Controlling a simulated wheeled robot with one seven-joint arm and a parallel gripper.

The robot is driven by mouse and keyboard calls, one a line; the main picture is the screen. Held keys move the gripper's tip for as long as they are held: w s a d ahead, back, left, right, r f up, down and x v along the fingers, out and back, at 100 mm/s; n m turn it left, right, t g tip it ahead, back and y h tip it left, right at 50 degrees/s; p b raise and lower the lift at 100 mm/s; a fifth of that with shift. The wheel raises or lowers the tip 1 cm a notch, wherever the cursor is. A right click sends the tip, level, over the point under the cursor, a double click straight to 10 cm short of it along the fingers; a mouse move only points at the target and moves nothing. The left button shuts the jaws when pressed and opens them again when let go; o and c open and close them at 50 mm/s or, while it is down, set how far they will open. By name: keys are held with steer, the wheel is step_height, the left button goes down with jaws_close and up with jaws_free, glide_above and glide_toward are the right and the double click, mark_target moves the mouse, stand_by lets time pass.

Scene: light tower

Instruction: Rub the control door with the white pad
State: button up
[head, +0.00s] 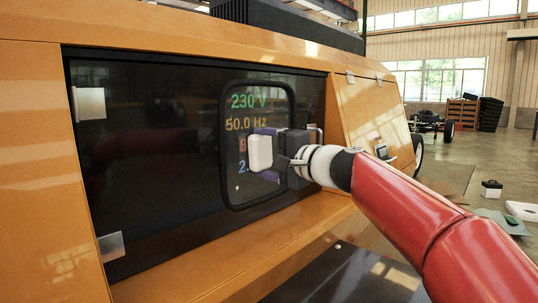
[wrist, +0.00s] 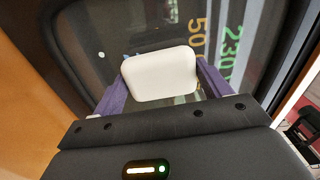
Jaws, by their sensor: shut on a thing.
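The control door (head: 150,140) is a dark glossy panel set in an orange housing. It has a black-framed window (head: 240,195) with coloured readouts such as 230 V and 50.0 Hz. My gripper (head: 262,152) is in front of the window and shut on the white pad (head: 259,153). In the wrist view the white pad (wrist: 160,75) sits between the two purple fingers of my gripper (wrist: 160,88), with the window behind it. The pad hides part of the lower readouts. I cannot tell whether the pad touches the door.
Metal hinges (head: 90,104) stand out on the door's left side. The orange housing's lower ledge (head: 250,250) runs below the door. A small case (head: 491,189) and a green sheet (head: 503,222) lie on the floor at right. Open floor lies beyond.

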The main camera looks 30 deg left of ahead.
steer(key=shift+s+d+f+b, duration=0.2)
steer(key=shift+s+d+b, duration=0.1)
steer(key=shift+s+b, duration=0.2)
steer(key=shift+w+b+v, duration=0.15)
steer(key=shift+b+v, duration=0.45)
steer(key=shift+v, duration=0.6)
steer(key=shift+w+b+v, duration=0.1)
steer(key=shift+b+v, duration=0.5)
steer(key=shift+v, duration=0.65)
steer(key=shift+r, duration=0.15)
steer(key=shift+d, duration=0.15)
steer(key=shift+b+v, duration=0.75)
steer(key=shift+v, duration=0.65)
